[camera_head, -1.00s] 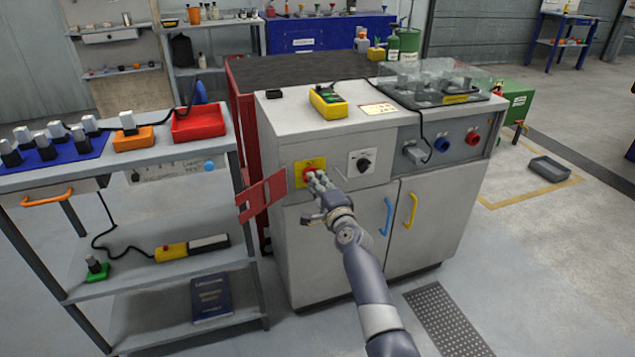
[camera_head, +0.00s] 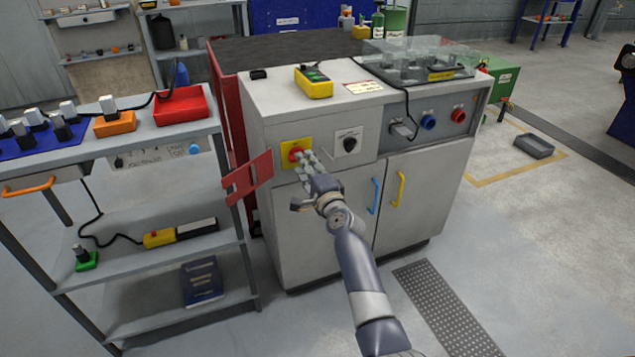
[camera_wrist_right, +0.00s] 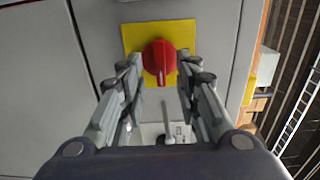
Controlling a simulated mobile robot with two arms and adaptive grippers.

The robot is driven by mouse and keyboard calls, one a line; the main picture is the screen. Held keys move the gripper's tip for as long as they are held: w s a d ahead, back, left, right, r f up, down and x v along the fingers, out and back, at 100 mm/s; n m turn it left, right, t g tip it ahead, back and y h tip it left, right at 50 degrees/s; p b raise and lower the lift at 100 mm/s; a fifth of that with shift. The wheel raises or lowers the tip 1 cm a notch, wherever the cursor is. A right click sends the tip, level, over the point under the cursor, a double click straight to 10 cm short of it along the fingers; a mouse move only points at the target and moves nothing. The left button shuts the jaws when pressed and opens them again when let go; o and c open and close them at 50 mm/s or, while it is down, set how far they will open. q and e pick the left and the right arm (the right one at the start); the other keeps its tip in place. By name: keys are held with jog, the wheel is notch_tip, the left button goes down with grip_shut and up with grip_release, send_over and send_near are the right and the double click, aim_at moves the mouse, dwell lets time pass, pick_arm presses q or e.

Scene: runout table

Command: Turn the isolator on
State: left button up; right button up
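The isolator is a red rotary knob (camera_head: 295,154) on a yellow square plate (camera_head: 289,161) on the grey cabinet's front. In the right wrist view the red knob (camera_wrist_right: 159,57) shows with its white pointer mark toward the bottom of the picture. My right gripper (camera_head: 306,160) is at the knob, partly covering it in the head view. In the wrist view its fingers (camera_wrist_right: 160,72) are apart, one on each side of the knob, with small gaps; contact is not clear. My left gripper is not in view.
A black rotary switch (camera_head: 348,145) sits on a white plate right of the isolator. A red hinged bracket (camera_head: 248,178) sticks out left of it. Blue (camera_head: 374,196) and yellow (camera_head: 398,189) door handles are below. A shelf trolley (camera_head: 150,215) stands close on the left.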

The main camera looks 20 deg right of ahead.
jog(key=s, duration=1)
jog(key=shift+d, duration=0.2)
jog(key=shift+s, duration=0.1)
